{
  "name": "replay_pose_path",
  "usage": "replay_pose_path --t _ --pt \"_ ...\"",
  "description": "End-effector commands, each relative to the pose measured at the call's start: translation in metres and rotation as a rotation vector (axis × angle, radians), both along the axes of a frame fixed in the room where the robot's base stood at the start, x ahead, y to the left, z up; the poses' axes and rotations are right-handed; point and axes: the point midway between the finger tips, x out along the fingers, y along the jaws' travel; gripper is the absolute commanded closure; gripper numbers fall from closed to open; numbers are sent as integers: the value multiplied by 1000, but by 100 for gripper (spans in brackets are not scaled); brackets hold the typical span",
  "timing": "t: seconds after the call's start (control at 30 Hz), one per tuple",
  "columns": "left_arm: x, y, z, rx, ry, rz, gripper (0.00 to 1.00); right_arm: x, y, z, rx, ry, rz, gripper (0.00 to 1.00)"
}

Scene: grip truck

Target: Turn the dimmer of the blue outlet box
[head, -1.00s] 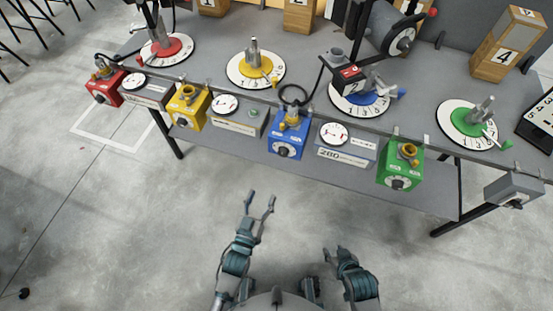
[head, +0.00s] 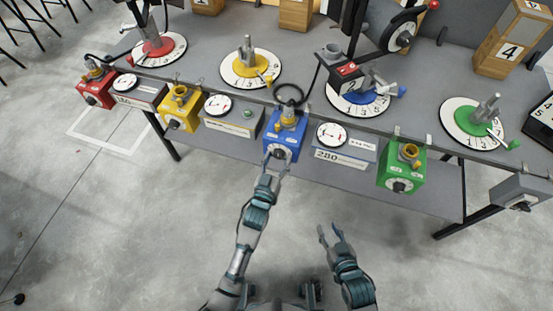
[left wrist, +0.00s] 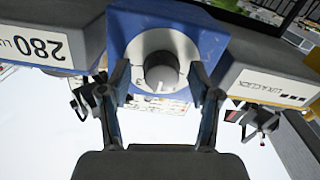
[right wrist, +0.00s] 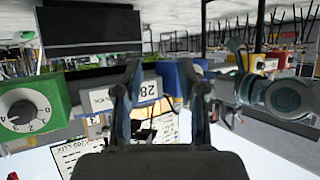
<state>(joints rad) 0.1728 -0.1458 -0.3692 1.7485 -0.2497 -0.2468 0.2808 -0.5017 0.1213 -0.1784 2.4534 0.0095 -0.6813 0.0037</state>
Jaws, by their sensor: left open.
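The blue outlet box (head: 285,132) hangs on the front edge of the table in the head view. Its dimmer knob (left wrist: 161,73) is dark with a light face and sits on a white dial in the left wrist view. My left gripper (head: 274,164) is at the front of the box. In the left wrist view its open fingers (left wrist: 163,100) stand on either side of the knob, with a gap on both sides; contact is not visible. My right gripper (head: 331,234) is open and empty, low in front of the table.
A meter reading 280 (head: 344,157) is right of the blue box, and another meter (head: 232,118) is left. The green box (head: 402,169), yellow box (head: 181,107) and red box (head: 95,89) hang along the same edge. The floor in front is clear.

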Motion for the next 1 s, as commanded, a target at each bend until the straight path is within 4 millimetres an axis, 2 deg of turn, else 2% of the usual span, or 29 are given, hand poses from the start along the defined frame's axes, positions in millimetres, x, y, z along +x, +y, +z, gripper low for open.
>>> replay_pose_path --t 0.13,0.37,0.4,0.67,0.87,1.0 --pt "0 3 0 -3 0 0 37 0 2 0 -5 1 0 60" --pt "0 5 0 -8 0 -1 95 1 2 0 -4 3 0 60" --pt "0 5 0 -9 -1 0 97 1 2 0 -3 3 -1 60" --pt "0 5 1 14 -7 3 97 -1 2 -1 -6 22 -2 60" --pt "0 4 3 89 -32 1 97 -22 -7 -16 -50 166 -6 60" --pt "0 4 4 183 -62 0 97 -44 -16 -29 -89 318 -13 60"
